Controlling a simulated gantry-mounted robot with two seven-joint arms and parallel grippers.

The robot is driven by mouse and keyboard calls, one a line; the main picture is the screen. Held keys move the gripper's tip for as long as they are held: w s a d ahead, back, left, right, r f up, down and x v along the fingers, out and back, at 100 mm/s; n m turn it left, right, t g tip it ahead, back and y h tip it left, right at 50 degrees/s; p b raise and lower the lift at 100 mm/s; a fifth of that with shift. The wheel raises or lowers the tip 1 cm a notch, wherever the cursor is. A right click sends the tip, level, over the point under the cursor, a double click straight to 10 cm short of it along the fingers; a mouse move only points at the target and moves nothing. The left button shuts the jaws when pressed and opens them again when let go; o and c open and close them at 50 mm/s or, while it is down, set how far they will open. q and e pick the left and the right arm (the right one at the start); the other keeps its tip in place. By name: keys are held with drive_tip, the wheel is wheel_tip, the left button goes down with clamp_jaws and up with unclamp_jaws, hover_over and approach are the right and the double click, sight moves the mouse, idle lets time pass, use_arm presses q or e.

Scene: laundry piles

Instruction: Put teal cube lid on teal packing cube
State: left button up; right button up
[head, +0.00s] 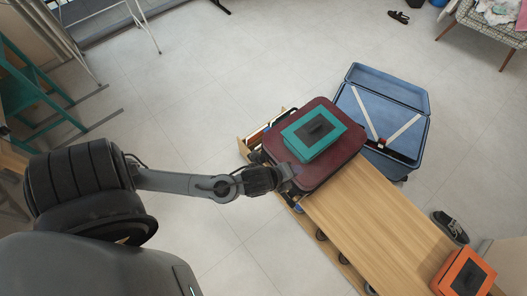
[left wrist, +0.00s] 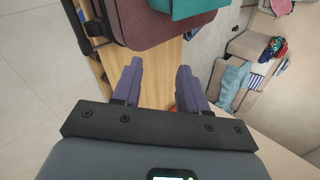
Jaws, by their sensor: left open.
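A teal packing cube (head: 334,138) with a dark panel in its top lies on a maroon suitcase (head: 335,166). I cannot tell whether its top is a separate lid, and no other teal lid shows. In the left wrist view a teal edge (left wrist: 195,8) shows at the top, over the maroon suitcase (left wrist: 165,32). My left gripper (head: 292,171) is at the near left edge of the suitcase. Its two fingers (left wrist: 159,82) are apart with nothing between them. My right gripper is not in view.
The suitcase rests on a wooden bench (head: 375,225). An open blue suitcase (head: 408,148) stands on the floor behind it. An orange packing cube (head: 445,270) is at the bench's right end, and a dark shoe (head: 450,227) is nearby. The left floor is mostly clear.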

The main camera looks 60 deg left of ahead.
use_arm(q)
drive_tip(key=s+d+r+n+g, duration=0.1)
drive_tip(key=s+n+g, duration=0.1)
drive_tip(key=s+n, duration=0.4)
drive_tip(key=s+d+r+n+g, duration=0.1)
drive_tip(key=s+r+n+g, duration=0.1)
drive_tip(key=s+n, duration=0.4)
drive_tip(key=n+g, duration=0.1)
drive_tip(key=n, duration=0.4)
drive_tip(key=shift+r+h, duration=0.3)
drive_tip(key=shift+w, duration=0.1)
wheel_tip(320, 180, up, 40)
drive_tip(key=p, duration=4)
drive_tip(key=shift+r, duration=0.1)
